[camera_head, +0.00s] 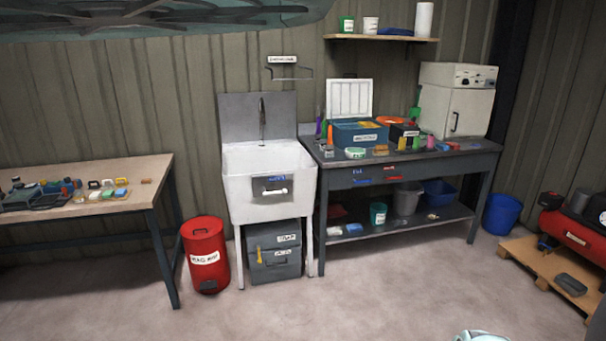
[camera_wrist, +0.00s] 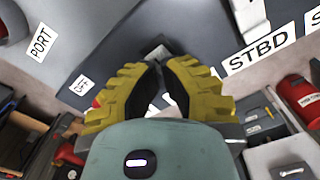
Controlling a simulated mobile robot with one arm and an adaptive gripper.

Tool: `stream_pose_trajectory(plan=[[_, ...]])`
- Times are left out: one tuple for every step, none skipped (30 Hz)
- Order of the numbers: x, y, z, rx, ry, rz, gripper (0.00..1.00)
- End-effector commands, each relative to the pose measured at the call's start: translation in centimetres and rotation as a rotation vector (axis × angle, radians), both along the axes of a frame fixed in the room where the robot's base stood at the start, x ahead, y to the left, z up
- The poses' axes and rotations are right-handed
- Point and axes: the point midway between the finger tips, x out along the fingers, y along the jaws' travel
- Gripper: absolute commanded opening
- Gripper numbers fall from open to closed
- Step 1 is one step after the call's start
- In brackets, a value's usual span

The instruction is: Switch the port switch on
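The wrist view looks onto a dark grey surface with a white PORT label (camera_wrist: 40,42) at upper left and a small OFF label (camera_wrist: 82,85) below it. A small grey piece (camera_wrist: 155,49) stands out from this surface just beyond my fingertips; I cannot tell if it is the port switch or if I touch it. My gripper (camera_wrist: 160,66) has yellow ribbed fingers with dark pads. Its tips nearly meet, and nothing clear is held between them. A larger STBD label (camera_wrist: 258,52) is at the right. No port switch can be made out in the head view.
In the head view a workbench (camera_head: 140,172) is at left, with a red bin (camera_head: 206,254) and white sink (camera_head: 270,200) beside it. A loaded grey bench (camera_head: 460,162) stands right of the sink. A pallet (camera_head: 545,262) is at far right.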

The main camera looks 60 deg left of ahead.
Motion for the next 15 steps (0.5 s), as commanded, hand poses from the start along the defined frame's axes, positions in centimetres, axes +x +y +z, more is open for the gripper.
stream_pose_trajectory(plan=[[0.02, -0.04, -0.14, 0.0, 0.0, -0.001, 0.0], [0.02, -0.04, -0.19, 0.0, 0.0, -0.001, 0.0], [0.02, -0.04, -0.24, 0.0, 0.0, -0.001, 0.0], [0.02, -0.04, -0.28, 0.0, 0.0, -0.001, 0.0], [0.02, -0.04, -0.33, 0.0, 0.0, -0.001, 0.0], [0.03, -0.03, -0.38, 0.0, 0.0, -0.001, 0.0], [0.02, -0.04, -0.43, 0.0, 0.0, -0.001, 0.0], [0.02, -0.04, -0.47, 0.0, 0.0, -0.001, 0.0], [0.03, -0.04, -0.52, 0.0, 0.0, -0.001, 0.0], [0.03, -0.03, -0.57, 0.0, 0.0, -0.001, 0.0], [0.02, -0.04, -0.61, 0.0, 0.0, -0.001, 0.0], [0.02, -0.04, -0.67, 0.0, 0.0, -0.001, 0.0], [0.02, -0.04, -0.71, 0.0, 0.0, -0.001, 0.0], [0.03, -0.04, -0.75, 0.0, 0.0, -0.001, 0.0], [0.03, -0.04, -0.81, 0.0, 0.0, -0.001, 0.0]])
